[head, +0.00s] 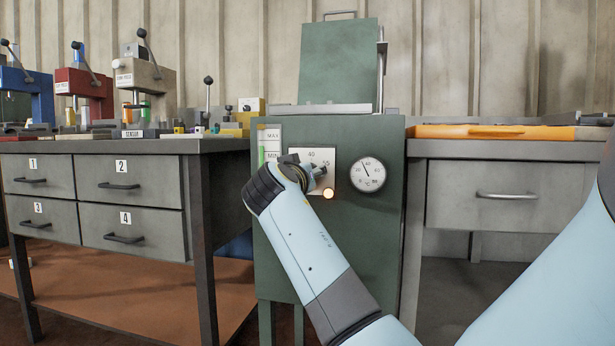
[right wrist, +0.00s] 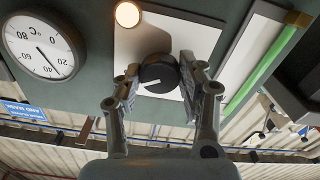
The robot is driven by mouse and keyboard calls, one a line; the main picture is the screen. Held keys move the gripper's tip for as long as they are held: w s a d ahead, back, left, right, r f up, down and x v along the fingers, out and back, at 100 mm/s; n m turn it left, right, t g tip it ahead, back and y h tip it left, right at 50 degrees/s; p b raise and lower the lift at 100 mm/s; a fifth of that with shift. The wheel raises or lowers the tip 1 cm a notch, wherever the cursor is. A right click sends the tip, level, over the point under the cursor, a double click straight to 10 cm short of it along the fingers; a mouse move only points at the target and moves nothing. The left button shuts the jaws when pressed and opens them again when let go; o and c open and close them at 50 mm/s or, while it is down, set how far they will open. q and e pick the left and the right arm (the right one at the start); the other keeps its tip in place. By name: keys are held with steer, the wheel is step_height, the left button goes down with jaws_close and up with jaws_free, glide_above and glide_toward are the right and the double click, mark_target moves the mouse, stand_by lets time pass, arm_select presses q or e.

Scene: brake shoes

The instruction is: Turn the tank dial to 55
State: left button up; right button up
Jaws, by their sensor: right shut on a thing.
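The green tank (head: 285,235) stands between two benches. My right gripper (head: 316,172) is at the plate and hides most of the dial in the head view. In the right wrist view the black round dial (right wrist: 158,71) shows a white pointer line and sits between the fingers of my right gripper (right wrist: 159,78), which is shut on it. The wrist picture is upside down, and the number under the pointer cannot be read. My left gripper is not in view.
The tank's lid (head: 339,62) stands raised. Benches with drawers flank the tank.

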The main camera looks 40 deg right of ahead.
steer(key=shift+f, duration=0.2)
steer(key=o, duration=1.2)
steer(key=shift+r, duration=0.15)
steer(key=shift+a, duration=0.1)
steer(key=v, duration=0.7)
steer(key=shift+s, duration=0.15)
